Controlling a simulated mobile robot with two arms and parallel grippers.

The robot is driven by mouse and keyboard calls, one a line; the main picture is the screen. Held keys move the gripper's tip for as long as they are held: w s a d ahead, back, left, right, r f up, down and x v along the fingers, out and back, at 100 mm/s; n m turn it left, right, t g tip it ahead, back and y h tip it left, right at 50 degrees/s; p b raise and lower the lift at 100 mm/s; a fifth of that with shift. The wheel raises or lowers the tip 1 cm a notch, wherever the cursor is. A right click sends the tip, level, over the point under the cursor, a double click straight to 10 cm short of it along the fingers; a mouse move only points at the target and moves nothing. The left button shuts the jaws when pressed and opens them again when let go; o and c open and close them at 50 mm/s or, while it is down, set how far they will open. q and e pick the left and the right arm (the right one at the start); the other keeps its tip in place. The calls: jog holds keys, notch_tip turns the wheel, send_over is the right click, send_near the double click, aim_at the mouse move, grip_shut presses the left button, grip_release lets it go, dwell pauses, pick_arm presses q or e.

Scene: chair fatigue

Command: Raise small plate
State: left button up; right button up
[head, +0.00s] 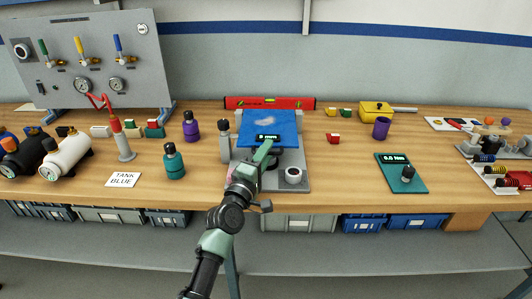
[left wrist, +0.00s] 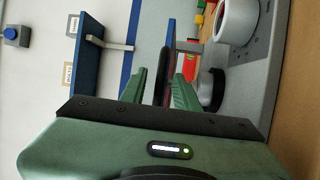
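A blue plate (head: 268,122) stands on a grey fixture (head: 296,160) in the middle of the bench, with a small display in front. In the left wrist view a larger blue plate (left wrist: 86,62) and a narrower blue plate (left wrist: 171,34) show edge-on, each with a grey bracket; I cannot tell for sure which is the small plate. My left gripper (head: 267,147) is at the front of the fixture. In the left wrist view its green fingers (left wrist: 161,80) stand apart on both sides of a thin dark disc-like edge, with gaps visible. My right gripper is not in view.
A white ring on a dark knob (head: 294,174) sits at the fixture's front right. A grey post (head: 225,140) stands at its left. A red spirit level (head: 270,103) lies behind. Teal bottle (head: 174,162) stands left; a teal meter (head: 401,173) lies right. Bench between fixture and meter is mostly clear.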

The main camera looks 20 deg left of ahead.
pick_arm(q)
grip_shut()
jog(key=shift+r, duration=0.35)
dwell(1.1)
